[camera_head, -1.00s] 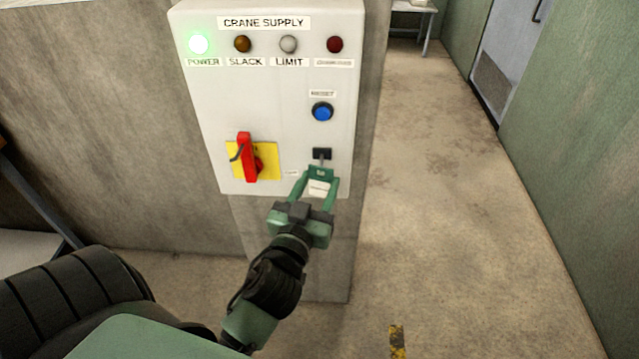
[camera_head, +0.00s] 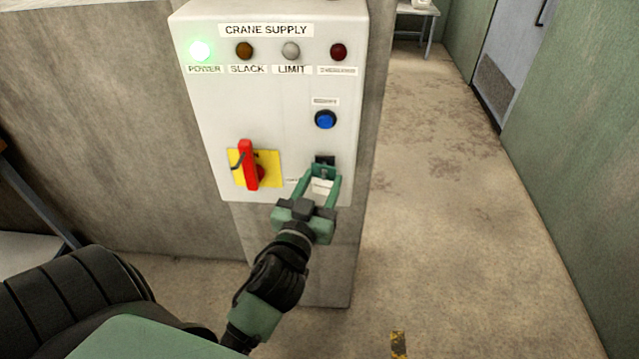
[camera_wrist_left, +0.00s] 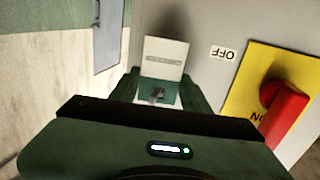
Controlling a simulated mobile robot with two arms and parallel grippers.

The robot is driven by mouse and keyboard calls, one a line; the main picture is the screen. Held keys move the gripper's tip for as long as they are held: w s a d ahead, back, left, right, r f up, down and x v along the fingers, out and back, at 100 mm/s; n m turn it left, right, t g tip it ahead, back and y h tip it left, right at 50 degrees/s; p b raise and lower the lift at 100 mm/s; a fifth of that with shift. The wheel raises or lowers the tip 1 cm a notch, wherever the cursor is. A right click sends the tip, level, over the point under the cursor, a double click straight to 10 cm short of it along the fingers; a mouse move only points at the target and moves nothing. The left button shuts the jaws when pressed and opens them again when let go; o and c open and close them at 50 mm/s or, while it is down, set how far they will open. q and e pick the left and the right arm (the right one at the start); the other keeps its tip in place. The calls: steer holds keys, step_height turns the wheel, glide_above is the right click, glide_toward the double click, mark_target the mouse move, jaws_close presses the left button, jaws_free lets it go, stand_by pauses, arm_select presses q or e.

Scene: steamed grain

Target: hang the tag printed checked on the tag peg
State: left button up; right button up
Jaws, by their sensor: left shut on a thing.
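My left gripper (camera_head: 322,174) is shut on a tag just below the black tag peg mount (camera_head: 324,160) on the panel's lower right. The tag (camera_head: 321,186) has a white face and a green end; it also shows between the fingers in the left wrist view (camera_wrist_left: 164,58). Its printed word is too blurred to read. A small dark piece (camera_wrist_left: 157,93) shows at the tag's green end. The green end is close against the peg mount in the head view; I cannot tell whether the peg passes through it. My right gripper is not in view.
The white crane supply panel (camera_head: 215,110) is on a concrete pillar. It carries a red rotary switch (camera_head: 249,165) on a yellow plate (camera_head: 268,165), left of the gripper, a blue button (camera_head: 325,119) above, and a lit green lamp (camera_head: 200,51). The floor to the right is clear.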

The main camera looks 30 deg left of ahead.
arm_select(q)
steer(key=shift+w+a+f, duration=0.1)
steer(key=shift+w, duration=0.1)
steer(key=o, duration=1.4)
